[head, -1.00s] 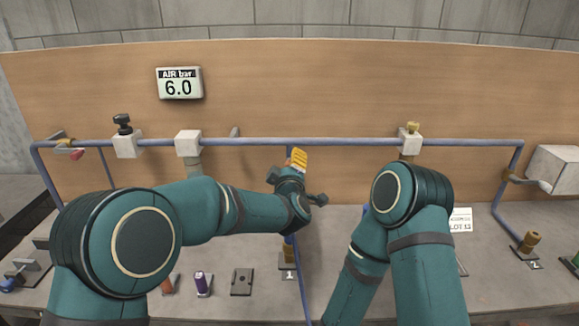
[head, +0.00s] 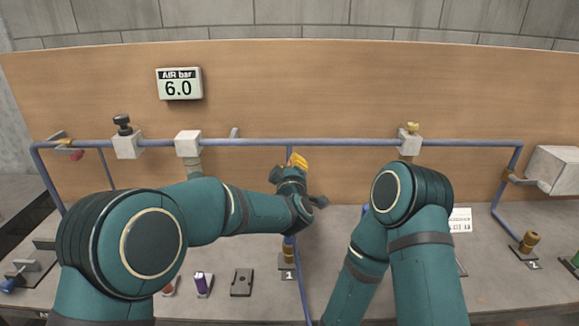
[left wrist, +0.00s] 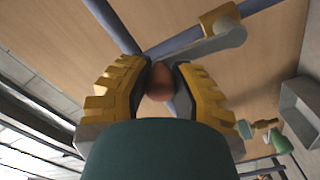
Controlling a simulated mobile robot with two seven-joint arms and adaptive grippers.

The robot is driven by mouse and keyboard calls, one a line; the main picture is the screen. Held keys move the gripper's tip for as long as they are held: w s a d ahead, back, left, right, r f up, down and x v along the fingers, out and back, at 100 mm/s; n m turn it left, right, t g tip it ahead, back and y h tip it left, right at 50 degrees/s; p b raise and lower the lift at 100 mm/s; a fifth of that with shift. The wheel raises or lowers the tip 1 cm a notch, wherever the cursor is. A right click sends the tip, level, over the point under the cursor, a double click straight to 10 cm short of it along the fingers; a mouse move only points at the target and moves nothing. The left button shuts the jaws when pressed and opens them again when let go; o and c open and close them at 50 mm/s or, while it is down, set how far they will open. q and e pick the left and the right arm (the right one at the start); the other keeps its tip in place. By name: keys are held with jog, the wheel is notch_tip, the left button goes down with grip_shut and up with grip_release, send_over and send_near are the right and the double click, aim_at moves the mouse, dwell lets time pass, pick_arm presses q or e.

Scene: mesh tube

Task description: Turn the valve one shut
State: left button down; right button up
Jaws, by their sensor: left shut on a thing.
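My left gripper (head: 298,161) is at the vertical blue pipe near the middle of the bench, just under the long horizontal pipe. In the left wrist view, its yellow ribbed fingers (left wrist: 155,88) are shut on a reddish-brown grip (left wrist: 160,80). A grey lever (left wrist: 195,48) runs from beside this grip to a pivot by a brass-coloured body (left wrist: 220,18). Whether the grip is joined to the lever is hard to tell. In the head view, my gripper and arm hide the valve. A plate marked 1 (head: 288,274) stands at the pipe's foot. My right gripper is out of view.
The horizontal blue pipe (head: 310,142) crosses before the wooden panel. The air display (head: 179,83) reads 6.0. My right arm covers the bench right of centre.

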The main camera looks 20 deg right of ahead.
pick_arm(q)
jog(key=s+d+f+m+p, duration=0.2)
jog(key=d+f+m, duration=0.4)
jog(key=m, duration=1.1)
jog(key=shift+d+f+p, duration=0.3)
jog(key=shift+f+p, duration=0.15)
jog(key=shift+f, duration=0.45)
jog(key=c, duration=0.8)
grip_release()
jog(key=shift+w, duration=0.1)
jog(key=shift+o, duration=0.2)
notch_tip(320, 180, up, 10)
